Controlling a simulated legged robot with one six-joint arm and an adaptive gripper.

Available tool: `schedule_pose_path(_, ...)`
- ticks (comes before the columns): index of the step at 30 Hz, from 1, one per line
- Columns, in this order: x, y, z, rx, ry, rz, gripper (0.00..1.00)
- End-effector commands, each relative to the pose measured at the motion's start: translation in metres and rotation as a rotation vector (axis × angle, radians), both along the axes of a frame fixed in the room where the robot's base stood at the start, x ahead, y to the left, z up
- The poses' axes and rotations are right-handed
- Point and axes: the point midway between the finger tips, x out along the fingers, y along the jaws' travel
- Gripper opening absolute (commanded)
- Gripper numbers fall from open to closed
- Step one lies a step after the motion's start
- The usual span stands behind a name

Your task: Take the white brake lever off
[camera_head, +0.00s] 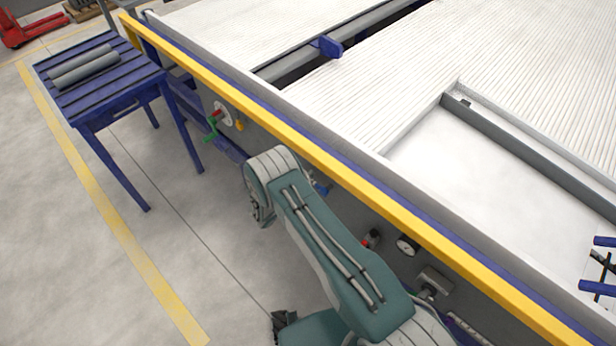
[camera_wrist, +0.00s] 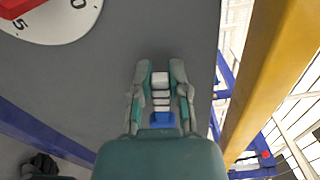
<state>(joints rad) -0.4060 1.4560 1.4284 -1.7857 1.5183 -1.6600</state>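My gripper (camera_wrist: 160,72) is in front of the grey side panel in the wrist view, with its two grey-and-teal fingers apart. Between them shows a pale segmented piece with a blue part (camera_wrist: 162,120) at its lower end. I cannot tell whether the pale piece is the white brake lever or part of my gripper. In the head view my gripper (camera_head: 262,212) hangs beside the panel, its fingers mostly hidden by my arm. No white lever stands out clearly there. A white dial with a red knob (camera_head: 219,114) is on the panel; it also shows at the wrist view's top left (camera_wrist: 62,14).
A yellow rail (camera_head: 330,166) runs along the panel's top edge. A green handle (camera_head: 211,128) sticks out below the dial. A blue table (camera_head: 110,92) with grey pipes stands at the left. A gauge (camera_head: 407,246) is right of my arm. The floor left of my arm is clear.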

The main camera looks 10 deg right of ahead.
Motion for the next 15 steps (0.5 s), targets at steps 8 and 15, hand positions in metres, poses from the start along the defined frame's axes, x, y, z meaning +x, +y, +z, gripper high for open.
schedule_pose_path(8, -0.0003, 0.0012, -0.0016, 0.004, 0.004, 0.005, 0.56)
schedule_pose_path(15, -0.0037, 0.0046, -0.0013, 0.002, 0.004, 0.004, 0.56)
